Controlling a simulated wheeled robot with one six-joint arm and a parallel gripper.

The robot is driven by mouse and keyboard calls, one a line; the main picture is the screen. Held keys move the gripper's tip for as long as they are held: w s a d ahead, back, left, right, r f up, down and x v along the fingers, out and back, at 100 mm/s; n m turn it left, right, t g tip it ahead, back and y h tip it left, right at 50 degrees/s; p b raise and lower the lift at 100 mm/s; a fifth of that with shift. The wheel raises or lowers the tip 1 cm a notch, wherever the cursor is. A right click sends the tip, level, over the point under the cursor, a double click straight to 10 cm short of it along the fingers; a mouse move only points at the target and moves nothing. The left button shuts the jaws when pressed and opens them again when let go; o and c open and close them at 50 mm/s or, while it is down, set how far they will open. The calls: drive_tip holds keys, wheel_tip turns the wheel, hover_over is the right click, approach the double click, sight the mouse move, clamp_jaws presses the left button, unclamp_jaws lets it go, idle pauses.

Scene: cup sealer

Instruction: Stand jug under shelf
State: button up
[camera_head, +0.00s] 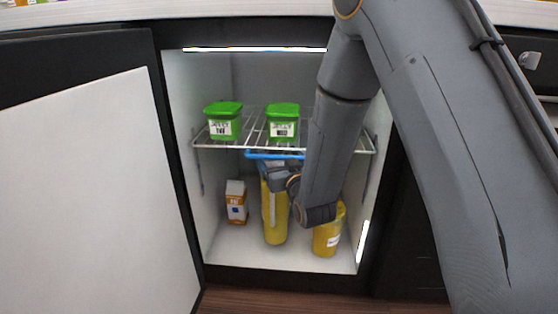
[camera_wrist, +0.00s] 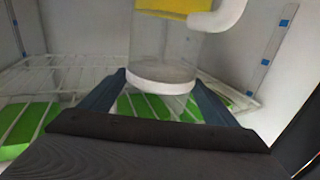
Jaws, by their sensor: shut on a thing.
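The jug (camera_head: 277,226) is tall and yellow, with a pale strip down its front. It looks upright in the cupboard, below the wire shelf (camera_head: 235,146); I cannot tell whether its base touches the floor. My gripper (camera_head: 285,180) is at its upper part, partly hidden by my arm. In the wrist view the jug (camera_wrist: 165,42) shows a clear wall, yellow contents, a white handle and a white round end. My gripper's fingers (camera_wrist: 158,88) are on both sides of that end, shut on the jug. The shelf (camera_wrist: 65,62) also shows there.
Two green-lidded tubs (camera_head: 224,122) (camera_head: 283,122) stand on the shelf. A small carton (camera_head: 236,203) stands at the back left and a yellow labelled container (camera_head: 327,240) at the right. The white-faced door (camera_head: 95,190) is open at left.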

drive_tip(key=shift+f+b, duration=0.85)
drive_tip(key=shift+f, duration=0.75)
drive_tip(key=o, duration=2)
drive_tip(key=shift+s+f, duration=0.1)
drive_tip(key=shift+f, duration=0.05)
drive_tip(key=shift+o, duration=0.2)
